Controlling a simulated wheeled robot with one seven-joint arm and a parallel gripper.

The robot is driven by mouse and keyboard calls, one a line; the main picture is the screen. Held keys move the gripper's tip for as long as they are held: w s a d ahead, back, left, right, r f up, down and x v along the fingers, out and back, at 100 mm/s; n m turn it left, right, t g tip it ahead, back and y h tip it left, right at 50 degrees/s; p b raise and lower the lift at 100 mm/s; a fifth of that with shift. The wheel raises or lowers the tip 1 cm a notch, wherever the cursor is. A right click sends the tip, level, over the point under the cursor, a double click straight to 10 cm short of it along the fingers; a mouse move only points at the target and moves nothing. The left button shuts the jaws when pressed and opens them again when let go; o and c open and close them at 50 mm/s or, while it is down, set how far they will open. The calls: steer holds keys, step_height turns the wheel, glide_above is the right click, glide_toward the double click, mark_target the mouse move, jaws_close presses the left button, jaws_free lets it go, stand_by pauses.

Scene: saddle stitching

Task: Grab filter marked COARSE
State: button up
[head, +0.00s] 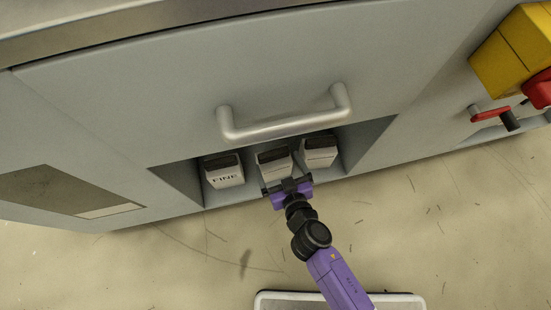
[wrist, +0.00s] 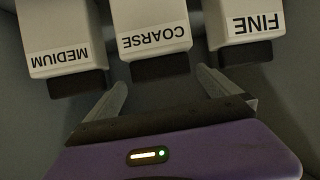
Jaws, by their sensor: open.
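The COARSE filter (wrist: 153,28) is a pale block with a dark end, the middle one of three in the wrist view. In the head view it is the middle block (head: 274,160) in the recess, its label hidden. My gripper (wrist: 160,85) is open, its two fingers pointing at the COARSE filter's dark end, one toward each side. The fingertips appear just short of the pale body; I cannot tell whether they touch it. In the head view my gripper (head: 287,186) is at the recess opening, in front of the middle block.
The FINE filter (head: 225,172) and the MEDIUM filter (head: 319,152) stand on either side, with narrow gaps. A metal handle (head: 285,125) juts out above the recess. A yellow box (head: 508,55) and a red-handled lever (head: 490,114) are at the right.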

mark_target(273, 150)
steer(key=shift+d, duration=0.1)
steer(key=shift+w+a+f, duration=0.25)
steer(key=shift+w, duration=0.3)
steer(key=x, duration=0.6)
steer(key=shift+w+a+r+b, duration=0.2)
steer(key=shift+w+r+b, duration=0.1)
steer(key=shift+w+b, duration=0.1)
steer(key=c, duration=1.8)
